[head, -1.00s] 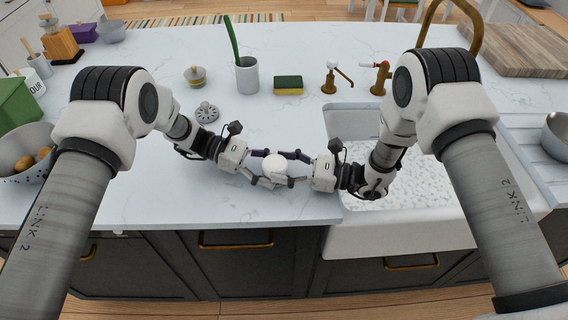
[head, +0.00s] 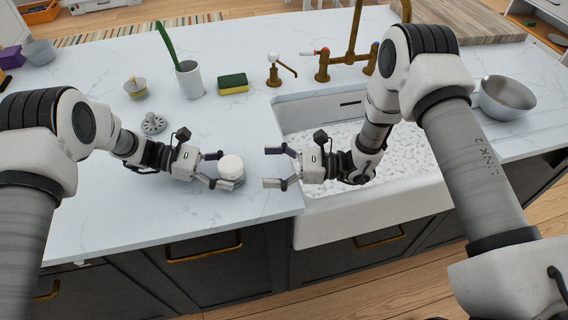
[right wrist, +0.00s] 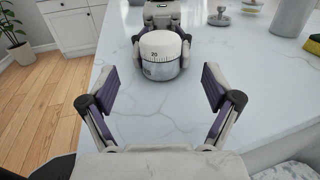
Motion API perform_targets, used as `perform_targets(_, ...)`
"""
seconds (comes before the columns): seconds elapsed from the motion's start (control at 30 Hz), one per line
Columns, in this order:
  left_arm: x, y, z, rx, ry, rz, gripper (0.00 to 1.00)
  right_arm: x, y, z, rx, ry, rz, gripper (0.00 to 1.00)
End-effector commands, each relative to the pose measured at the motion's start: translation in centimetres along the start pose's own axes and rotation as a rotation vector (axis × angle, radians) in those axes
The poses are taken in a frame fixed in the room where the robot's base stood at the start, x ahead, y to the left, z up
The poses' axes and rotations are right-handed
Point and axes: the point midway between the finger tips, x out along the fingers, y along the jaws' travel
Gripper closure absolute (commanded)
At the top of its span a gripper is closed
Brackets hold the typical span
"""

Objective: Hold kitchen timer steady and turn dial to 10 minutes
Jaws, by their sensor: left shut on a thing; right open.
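The kitchen timer (head: 231,168) is a round white-topped thing standing on the counter near the sink's left side. In the right wrist view the timer (right wrist: 162,54) shows a white dial with a "20" facing the camera, above a silvery base. My left gripper (head: 220,170) is shut on the timer from the left, its fingers on either side. My right gripper (head: 271,167) is open and empty, to the right of the timer and apart from it. In the right wrist view its two fingers (right wrist: 162,92) are spread wide with bare counter between them.
The sink (head: 395,188) lies to the right, under my right arm. A metal strainer (head: 153,123), a small yellowish pot (head: 136,89), a cup with a green-handled tool (head: 189,80) and a sponge (head: 233,84) stand behind. Brass taps (head: 322,66) rise behind the sink.

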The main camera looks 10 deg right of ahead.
Motion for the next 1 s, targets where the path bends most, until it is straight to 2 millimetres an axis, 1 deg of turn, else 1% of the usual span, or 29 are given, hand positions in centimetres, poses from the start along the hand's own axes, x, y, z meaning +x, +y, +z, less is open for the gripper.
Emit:
perform_targets(0.03, 0.0, 0.0, 0.0, 0.0, 0.0, 0.0, 0.56, -1.4, -0.1, 0.1, 0.001, -0.002, -0.007, 0.11)
perform_targets(0.1, 0.0, 0.0, 0.0, 0.0, 0.0, 0.0, 0.56, -2.8, -0.1, 0.1, 0.001, -0.002, -0.004, 0.11)
perform_targets(0.2, 0.0, 0.0, 0.0, 0.0, 0.0, 0.0, 0.56, -4.3, -0.1, 0.0, 0.0, -0.001, -0.003, 0.11)
perform_targets(0.33, 0.0, 0.0, 0.0, 0.0, 0.0, 0.0, 0.56, -4.9, 0.0, 0.0, 0.0, 0.0, 0.0, 0.11)
perform_targets(0.6, 0.0, 0.0, 0.0, 0.0, 0.0, 0.0, 0.56, -4.8, 0.0, 0.0, 0.0, 0.0, 0.001, 0.11)
perform_targets(0.63, 0.0, 0.0, 0.0, 0.0, 0.0, 0.0, 0.33, -4.8, 0.0, 0.0, 0.0, 0.0, 0.001, 0.11)
perform_targets(0.67, 0.0, 0.0, 0.0, 0.0, 0.0, 0.0, 0.22, -4.8, 0.0, 0.0, 0.0, 0.0, 0.001, 0.11)
perform_targets(0.7, 0.0, 0.0, 0.0, 0.0, 0.0, 0.0, 0.08, -4.8, 0.0, 0.0, 0.0, 0.0, 0.001, 0.11)
perform_targets(1.0, 0.0, 0.0, 0.0, 0.0, 0.0, 0.0, 0.07, -4.8, 0.0, 0.0, 0.0, 0.0, 0.001, 0.11)
